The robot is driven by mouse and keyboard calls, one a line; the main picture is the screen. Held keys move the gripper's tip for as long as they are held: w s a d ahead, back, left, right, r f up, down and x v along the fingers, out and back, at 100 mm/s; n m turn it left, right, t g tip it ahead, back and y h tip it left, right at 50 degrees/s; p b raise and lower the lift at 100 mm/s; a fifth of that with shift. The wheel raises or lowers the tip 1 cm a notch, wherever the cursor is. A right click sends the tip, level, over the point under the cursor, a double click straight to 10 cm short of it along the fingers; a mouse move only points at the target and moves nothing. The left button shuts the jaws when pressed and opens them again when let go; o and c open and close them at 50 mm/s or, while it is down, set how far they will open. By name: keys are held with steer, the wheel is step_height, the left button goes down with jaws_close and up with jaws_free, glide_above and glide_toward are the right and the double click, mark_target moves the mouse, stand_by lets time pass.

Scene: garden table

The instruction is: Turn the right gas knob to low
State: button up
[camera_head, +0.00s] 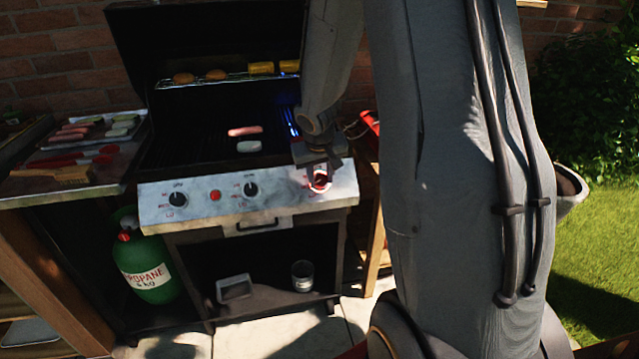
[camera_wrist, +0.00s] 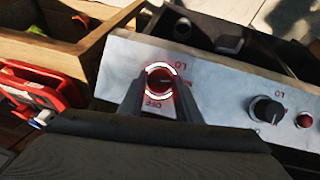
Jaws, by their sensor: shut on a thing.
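The gas grill has a silver front panel (camera_head: 230,200) with knobs. The right gas knob (camera_wrist: 158,82) is dark with a red and white ring around it, and sits between the fingers of my gripper (camera_wrist: 160,92) in the wrist view. In the head view my gripper (camera_head: 318,168) reaches down to the right knob (camera_head: 320,182) and covers part of it. My gripper is shut on the right knob. LO and OFF marks show around it in the wrist view. Its exact pointer direction is hard to tell. Blue flames (camera_head: 290,124) show at the grill's right side.
Two other black knobs (camera_head: 178,200) (camera_head: 250,189) and a red button (camera_head: 215,195) sit along the panel. Sausage and a pale piece lie on the grate. A green propane bottle (camera_head: 147,265) stands below left. A side shelf (camera_head: 60,190) holds trays and a brush. A red item (camera_wrist: 45,88) lies nearby.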

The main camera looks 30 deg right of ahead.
steer(key=shift+w+a+f+n+h+b, duration=0.25)
steer(key=shift+n+b, duration=0.45)
steer(key=shift+b, duration=1.1)
steer(key=shift+s+d+n+h+b, duration=0.15)
steer(key=shift+n+h+b, duration=0.4)
steer(key=shift+b, duration=1.25)
steer(key=n+b, duration=0.2)
steer(key=b, duration=0.2)
steer(key=shift+r+n+h, duration=0.1)
steer(key=shift+n+h, duration=0.15)
steer(key=shift+h, duration=0.15)
steer(key=shift+t+b, duration=0.3)
steer(key=shift+b, duration=0.15)
steer(key=o, duration=1.1)
steer(key=shift+c, duration=0.2)
steer(key=shift+a+r, duration=0.1)
steer(key=shift+r, duration=0.05)
steer(key=p+v, duration=0.1)
steer(key=v, duration=0.6)
steer(key=shift+s+a+r, duration=0.15)
steer(key=shift+s+r, duration=0.1)
steer(key=shift+s, duration=0.05)
